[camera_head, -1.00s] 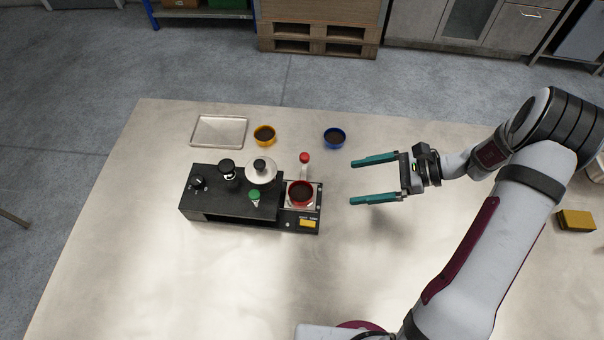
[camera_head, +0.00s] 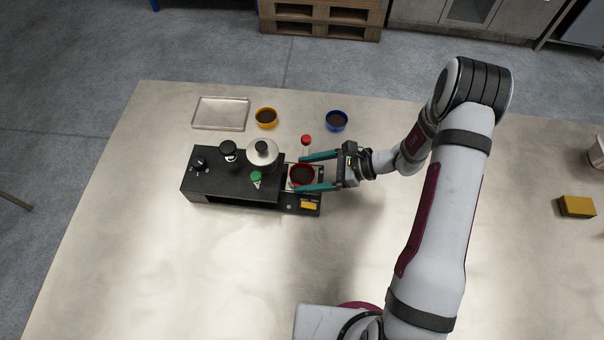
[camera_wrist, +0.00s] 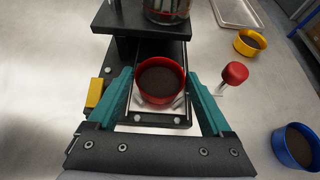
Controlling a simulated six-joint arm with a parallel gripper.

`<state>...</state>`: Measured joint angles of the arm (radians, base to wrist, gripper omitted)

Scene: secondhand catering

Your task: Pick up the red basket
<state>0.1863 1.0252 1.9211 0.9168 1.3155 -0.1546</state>
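The red basket (camera_head: 302,174) is a small round cup with dark contents. It sits on the right end of the black machine (camera_head: 235,188). In the wrist view the red basket (camera_wrist: 158,80) lies between the teal fingers of my gripper (camera_wrist: 162,92). My gripper (camera_head: 308,172) is open, with one finger on each side of the basket. In the wrist view gaps show between the fingers and the basket. A red knob (camera_wrist: 235,73) on a light stem stands just outside one finger.
A yellow cup (camera_head: 266,117), a blue cup (camera_head: 336,121) and a metal tray (camera_head: 220,113) lie behind the machine. A small yellow block (camera_head: 309,204) is at the machine's front right corner. A yellow sponge-like block (camera_head: 577,206) lies far right. The table's front is clear.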

